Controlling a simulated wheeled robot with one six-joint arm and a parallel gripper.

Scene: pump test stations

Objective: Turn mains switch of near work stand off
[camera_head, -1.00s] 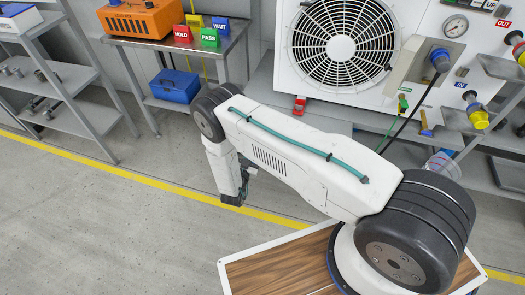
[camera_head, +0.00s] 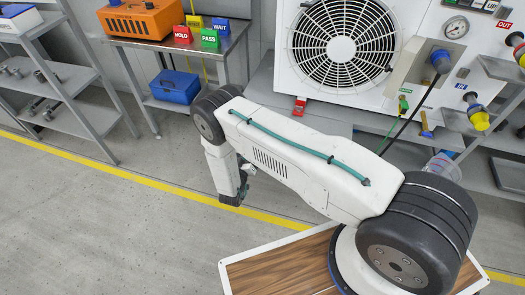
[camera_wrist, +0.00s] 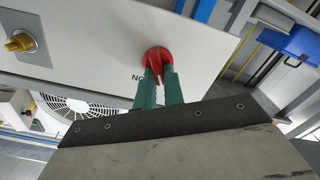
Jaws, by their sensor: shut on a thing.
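A red round switch knob (camera_wrist: 157,55) sits on a pale panel (camera_wrist: 105,38) in the wrist view. The dark letters "NO" show beside it, and the rest of the label is hidden by a finger. My gripper (camera_wrist: 160,76) has green fingers and is shut on the red knob, with one finger on each side of its raised grip. In the head view my arm hangs down at the middle, and neither the knob nor the fingertips can be made out there.
A brass fitting (camera_wrist: 20,43) sticks out of a plate left of the knob. A fan unit (camera_head: 342,45) stands behind my arm. The floor at front left is clear.

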